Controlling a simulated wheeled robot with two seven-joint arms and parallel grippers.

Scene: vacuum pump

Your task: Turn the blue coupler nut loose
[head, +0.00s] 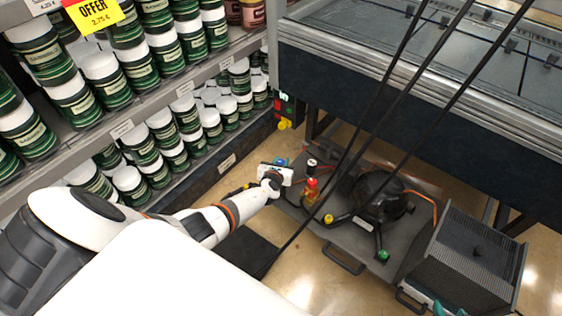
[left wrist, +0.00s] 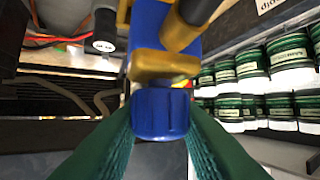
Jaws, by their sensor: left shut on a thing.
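The blue coupler nut (left wrist: 160,114) is ribbed and sits at the end of a brass fitting (left wrist: 165,66) on a blue body (left wrist: 146,28) in the left wrist view. My left gripper (left wrist: 160,125) has its two green fingers on either side of the nut, shut on it. In the head view my left gripper (head: 277,176) is at the left end of the pump unit's tray, and the nut is hidden there or too small to tell.
The grey tray (head: 347,258) carries a black compressor (head: 379,197), red and yellow fittings and a finned condenser (head: 470,262). Shelves of green jars (head: 75,98) stand at the left. A freezer cabinet (head: 420,110) stands behind. Dark cables cross above the tray.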

